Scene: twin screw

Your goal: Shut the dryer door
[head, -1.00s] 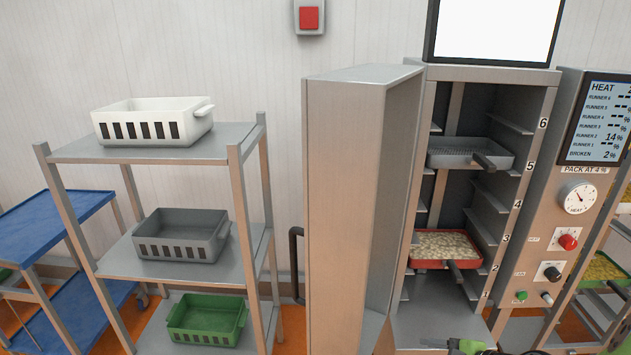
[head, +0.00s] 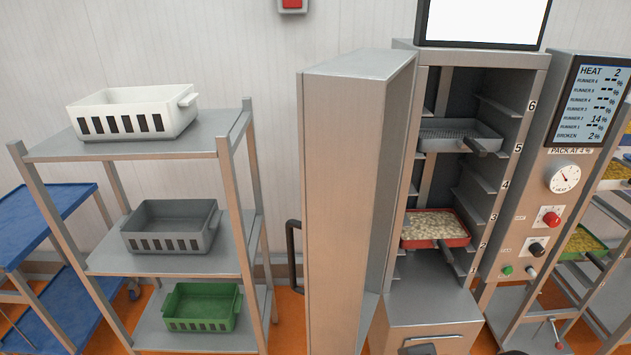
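The dryer (head: 545,75) is a tall steel cabinet with numbered runners. Its door (head: 340,200) is a deep steel panel that stands wide open, swung out from the cabinet's left side towards me. A black bar handle (head: 291,255) is on the door's far left side. Inside, a grey mesh tray (head: 455,130) sits on an upper runner and a red-rimmed tray (head: 435,228) of pale pieces sits on a lower one. My gripper cannot be made out in the head view.
A steel rack (head: 190,142) with white, grey and green crates stands left of the door, with a narrow gap between. A control panel (head: 560,180) with a screen and knobs is right of the dryer. A blue trolley (head: 45,215) is at far left.

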